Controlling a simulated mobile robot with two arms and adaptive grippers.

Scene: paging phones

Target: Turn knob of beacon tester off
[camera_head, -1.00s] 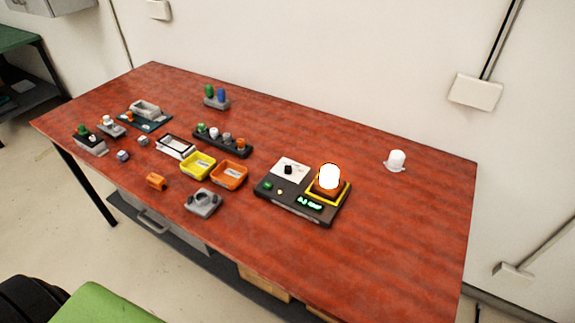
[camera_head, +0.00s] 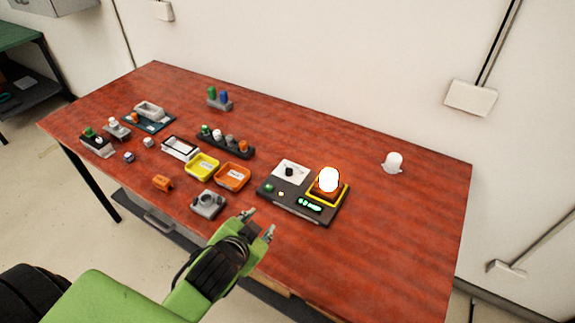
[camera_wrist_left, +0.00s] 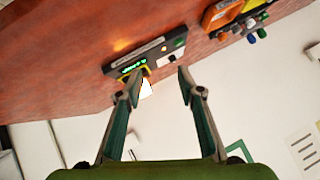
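The beacon tester (camera_head: 302,207) is a dark box on the red table, with a green lit display, a green button and a white plate bearing a black knob (camera_head: 289,171). A beacon (camera_head: 329,180) with a glowing white dome and orange base sits in its yellow-framed socket. My left gripper (camera_head: 257,223) is open and empty, in front of the tester and apart from it. In the left wrist view the tester (camera_wrist_left: 150,57) shows beyond the open fingers (camera_wrist_left: 157,82), with the lit beacon partly behind the left finger. My right gripper is not in view.
A grey fixture (camera_head: 208,204) lies left of my left gripper. Yellow (camera_head: 202,167) and orange (camera_head: 232,175) trays stand behind it. A white dome (camera_head: 393,162) stands at the back right. The table's right part is clear.

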